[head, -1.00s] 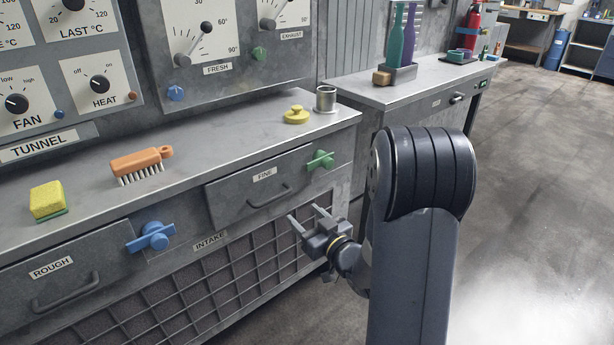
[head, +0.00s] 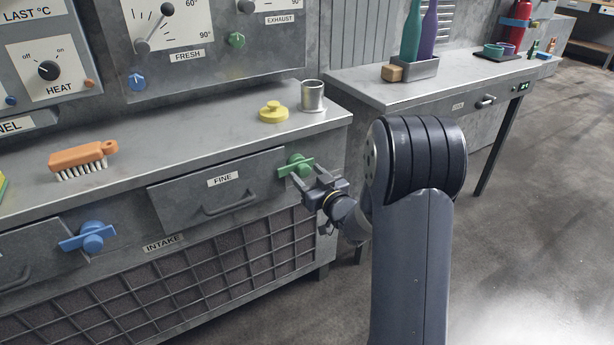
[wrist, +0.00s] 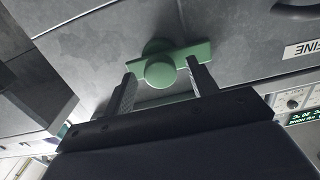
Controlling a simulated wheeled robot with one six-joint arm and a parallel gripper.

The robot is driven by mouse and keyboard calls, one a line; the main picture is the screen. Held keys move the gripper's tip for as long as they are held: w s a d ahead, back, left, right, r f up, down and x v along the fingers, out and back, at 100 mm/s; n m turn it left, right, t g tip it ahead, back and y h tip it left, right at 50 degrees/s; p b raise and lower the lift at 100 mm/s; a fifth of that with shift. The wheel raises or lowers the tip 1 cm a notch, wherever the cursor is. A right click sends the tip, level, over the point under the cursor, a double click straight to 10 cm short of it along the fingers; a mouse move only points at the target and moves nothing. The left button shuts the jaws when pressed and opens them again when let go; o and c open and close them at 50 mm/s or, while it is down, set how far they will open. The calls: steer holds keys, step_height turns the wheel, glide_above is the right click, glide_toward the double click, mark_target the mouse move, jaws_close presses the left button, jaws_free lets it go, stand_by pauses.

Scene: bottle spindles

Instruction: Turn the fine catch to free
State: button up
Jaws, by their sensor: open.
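The fine catch is a green knob with a flat crossbar (head: 297,165) on the cabinet front, just right of the drawer labelled FINE (head: 222,180). Its bar lies nearly level, tilted slightly in the head view, with one end over the drawer's edge. My gripper (head: 313,180) is at the catch, open. In the wrist view the green catch (wrist: 162,68) sits between the two fingers (wrist: 163,88), with the fingertips at or close to the bar's two ends. I cannot tell whether they touch it. The FINE drawer appears shut.
A blue catch (head: 90,237) is at the left, beside another drawer. The countertop holds an orange brush (head: 84,155), a yellow knobbed object (head: 273,112) and a metal cup (head: 313,96). A side table (head: 440,82) stands behind at the right. Open floor lies to the right.

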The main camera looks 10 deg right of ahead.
steer(key=shift+w+a, duration=0.15)
steer(key=shift+w, duration=0.25)
steer(key=shift+c, duration=0.3)
steer(key=c, duration=0.9)
